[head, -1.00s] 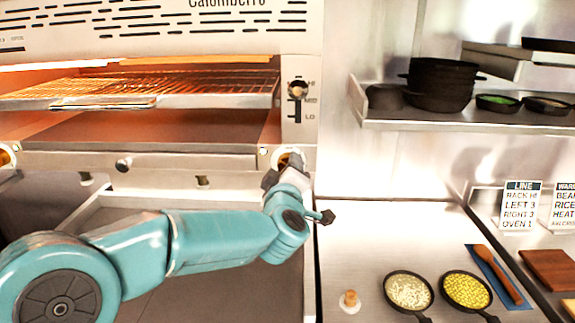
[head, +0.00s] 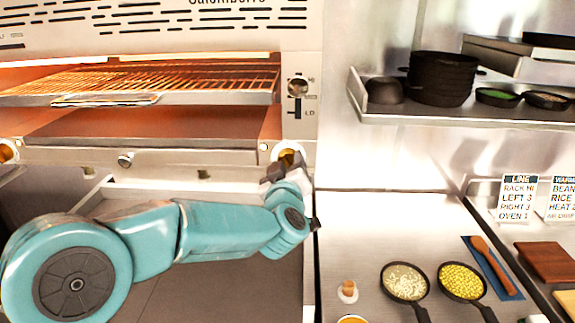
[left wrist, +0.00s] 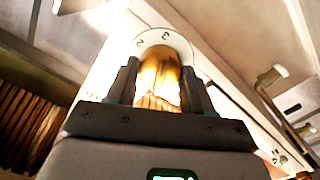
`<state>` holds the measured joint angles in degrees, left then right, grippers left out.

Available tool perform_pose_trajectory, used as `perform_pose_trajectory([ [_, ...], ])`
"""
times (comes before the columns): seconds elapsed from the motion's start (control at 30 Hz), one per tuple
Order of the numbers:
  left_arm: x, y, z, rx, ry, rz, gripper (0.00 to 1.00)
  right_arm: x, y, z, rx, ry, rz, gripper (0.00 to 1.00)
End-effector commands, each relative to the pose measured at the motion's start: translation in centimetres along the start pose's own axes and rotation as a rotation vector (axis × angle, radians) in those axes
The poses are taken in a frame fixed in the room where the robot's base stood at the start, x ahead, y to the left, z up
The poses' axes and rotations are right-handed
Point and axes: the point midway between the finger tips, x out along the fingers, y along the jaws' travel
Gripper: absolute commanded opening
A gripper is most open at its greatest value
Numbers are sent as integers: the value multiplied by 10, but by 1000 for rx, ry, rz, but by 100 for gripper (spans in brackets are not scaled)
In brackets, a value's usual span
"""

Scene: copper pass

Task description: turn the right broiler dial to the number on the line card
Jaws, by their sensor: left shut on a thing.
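The right broiler dial (head: 287,153) is a brass knob on a round white plate at the right end of the broiler's front rail. In the left wrist view the knob (left wrist: 160,84) sits between both fingers of my left gripper (left wrist: 158,72). The plate shows a 2 and a 3 past the knob; a pointer mark cannot be made out. In the head view my left gripper (head: 281,168) is shut on the dial, its wrist below it. The line card (head: 517,199) at the right reads RACK HI, LEFT 3, RIGHT 3, OVEN 1. My right gripper is not in view.
The left dial (head: 6,151) is at the left edge. A rack lever (head: 298,104) stands above the right dial. Pans of rice (head: 405,281) and corn (head: 461,281) sit on the steel counter. A shelf (head: 450,115) holds dark pans.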

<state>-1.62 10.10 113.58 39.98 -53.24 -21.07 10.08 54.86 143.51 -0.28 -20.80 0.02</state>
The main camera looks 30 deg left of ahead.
Motion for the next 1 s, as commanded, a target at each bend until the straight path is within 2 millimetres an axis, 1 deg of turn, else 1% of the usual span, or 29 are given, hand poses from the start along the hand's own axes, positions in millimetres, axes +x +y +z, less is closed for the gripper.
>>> perform_pose_trajectory([
  [0.27, 0, 0, -2, 1, 4, 1, 21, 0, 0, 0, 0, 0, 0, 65],
  [0.3, 0, 0, -1, 1, 4, 1, 64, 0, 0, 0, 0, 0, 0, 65],
  [0.33, 0, 0, -1, 1, 4, 1, 74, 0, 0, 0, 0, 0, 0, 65],
  [0.37, 0, 0, -1, 1, 3, 1, 77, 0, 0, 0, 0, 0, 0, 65],
  [0.63, -1, 0, 0, 0, 1, 1, 77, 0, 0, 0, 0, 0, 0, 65],
  [0.73, -7, 0, 1, -1, 1, 2, 77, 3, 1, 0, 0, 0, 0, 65],
  [0.87, -30, 0, 2, -2, 1, 4, 77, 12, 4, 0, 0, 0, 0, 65],
  [1.0, -68, 0, 2, -3, 1, 7, 77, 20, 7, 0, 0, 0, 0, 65],
])
